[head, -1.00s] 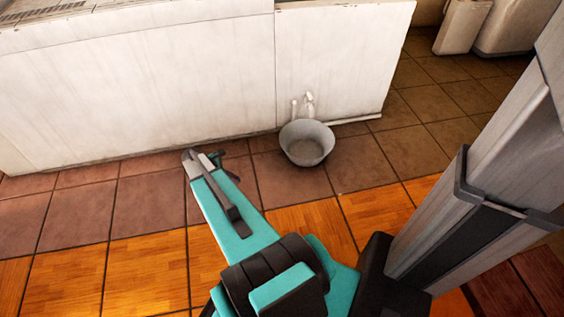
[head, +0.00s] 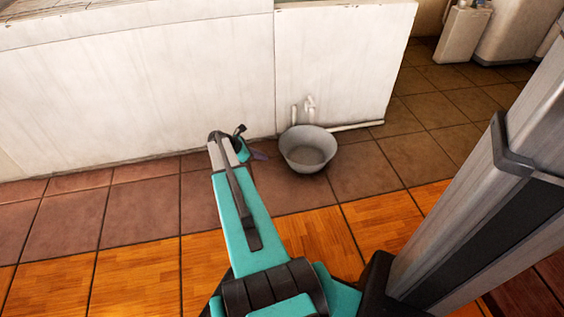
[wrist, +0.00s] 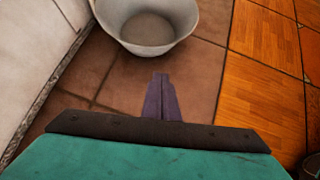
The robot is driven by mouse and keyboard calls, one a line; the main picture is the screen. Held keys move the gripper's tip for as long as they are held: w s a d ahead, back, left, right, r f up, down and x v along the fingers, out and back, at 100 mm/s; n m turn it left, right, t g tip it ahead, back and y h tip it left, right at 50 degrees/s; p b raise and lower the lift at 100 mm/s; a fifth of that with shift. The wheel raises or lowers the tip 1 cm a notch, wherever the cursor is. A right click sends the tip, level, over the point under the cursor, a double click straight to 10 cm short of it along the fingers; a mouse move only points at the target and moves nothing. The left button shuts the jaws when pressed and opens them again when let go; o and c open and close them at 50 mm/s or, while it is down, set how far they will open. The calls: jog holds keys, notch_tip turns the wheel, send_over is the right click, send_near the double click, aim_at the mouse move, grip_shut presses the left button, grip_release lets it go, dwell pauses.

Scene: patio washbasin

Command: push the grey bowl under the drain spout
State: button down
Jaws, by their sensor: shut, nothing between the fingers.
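The grey bowl (head: 308,150) stands upright on the brown floor tiles, close to the white basin wall. In the wrist view the bowl (wrist: 148,28) is straight ahead of my gripper, cut off by the top edge. The drain spout (head: 310,104) comes out of the white wall just behind the bowl's far rim. My gripper (head: 260,155) is low over the tiles, to the left of the bowl, with a small gap between them. In the wrist view my gripper's fingers (wrist: 161,82) are together and empty, pointing at the bowl.
The white basin wall (head: 140,90) runs along the back, close to my gripper. A white pipe (head: 357,125) lies along the wall's foot, right of the bowl. Tiles right of the bowl are clear. Orange wood-look tiles (head: 135,275) lie in front.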

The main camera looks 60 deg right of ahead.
jog(key=shift+d+f, duration=0.1)
jog(key=s+d+r+b+x, duration=0.1)
jog(key=b+x, duration=0.5)
jog(key=x, duration=0.6)
jog(key=shift+s+d+r+b, duration=0.3)
jog(key=shift+d, duration=0.1)
